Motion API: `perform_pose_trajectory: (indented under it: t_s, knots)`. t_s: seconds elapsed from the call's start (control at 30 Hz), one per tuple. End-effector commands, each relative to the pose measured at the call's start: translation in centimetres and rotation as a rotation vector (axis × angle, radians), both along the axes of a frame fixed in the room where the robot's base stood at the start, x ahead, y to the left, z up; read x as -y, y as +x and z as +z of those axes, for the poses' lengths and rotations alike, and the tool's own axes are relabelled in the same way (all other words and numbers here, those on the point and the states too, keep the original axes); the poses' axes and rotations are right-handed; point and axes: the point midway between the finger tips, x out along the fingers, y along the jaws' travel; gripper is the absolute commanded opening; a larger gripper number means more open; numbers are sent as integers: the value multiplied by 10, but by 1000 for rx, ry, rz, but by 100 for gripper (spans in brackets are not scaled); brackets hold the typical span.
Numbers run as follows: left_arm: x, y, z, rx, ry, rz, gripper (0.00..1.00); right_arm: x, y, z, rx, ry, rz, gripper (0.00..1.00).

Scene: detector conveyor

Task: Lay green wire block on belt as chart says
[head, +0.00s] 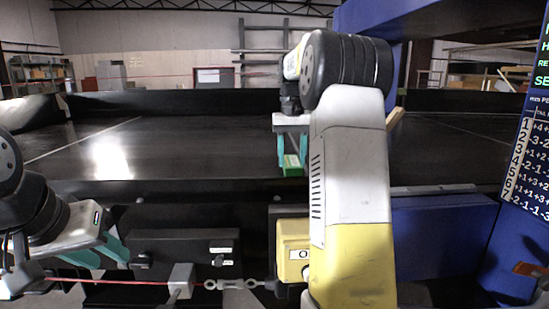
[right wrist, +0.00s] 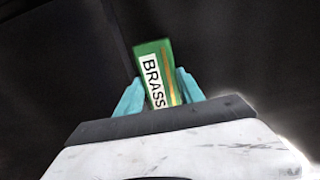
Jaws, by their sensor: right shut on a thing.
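The green wire block (head: 292,165) is in my right gripper (head: 293,151), over the dark belt (head: 190,150) just left of my right forearm. In the right wrist view, the block (right wrist: 153,72) stands between the two teal fingers (right wrist: 160,92), its white label reading BRASS, with a brass-coloured stripe beside it. I cannot tell whether the block touches the belt. My left gripper (head: 98,256) is open and empty at the lower left, in front of the belt. The chart (head: 527,155) at the right edge shows numbered rows of plus and minus figures, partly cut off.
A blue frame (head: 365,18) rises beyond my right arm, which hides part of the belt. A black box (head: 185,248), a yellow box (head: 293,250) and a red cord (head: 120,281) with metal links lie along the front. The belt left of the block is clear.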

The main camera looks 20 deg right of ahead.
Motion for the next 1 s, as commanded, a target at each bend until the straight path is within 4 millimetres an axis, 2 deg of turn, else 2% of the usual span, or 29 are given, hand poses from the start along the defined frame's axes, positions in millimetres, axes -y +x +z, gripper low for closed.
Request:
perform_pose_trajectory:
  t_s: [0.1, 0.13, 0.23, 0.53, 0.67, 0.77, 1.0]
  knots:
    - [0, 0, 0, 0, 0, 0, 36, 0, 0, -2, 0, 0, 0, 0]
    - [0, 0, 0, 0, 0, 0, 36, 0, 0, -2, 0, 0, 0, 49]
    - [0, 0, 0, 0, 0, 0, 36, 0, 0, -2, 0, 0, 0, 67]
    - [0, 0, 0, 0, 0, 0, 36, 0, 0, -1, 0, 0, 0, 67]
    - [0, 0, 0, 0, 0, 0, 36, 0, 1, 7, 4, -1, 0, 67]
    - [0, 0, 0, 0, 0, 0, 36, 0, 1, 23, 5, -1, 1, 67]
    - [0, 0, 0, 0, 0, 0, 36, 0, 2, 76, 4, -1, 1, 67]
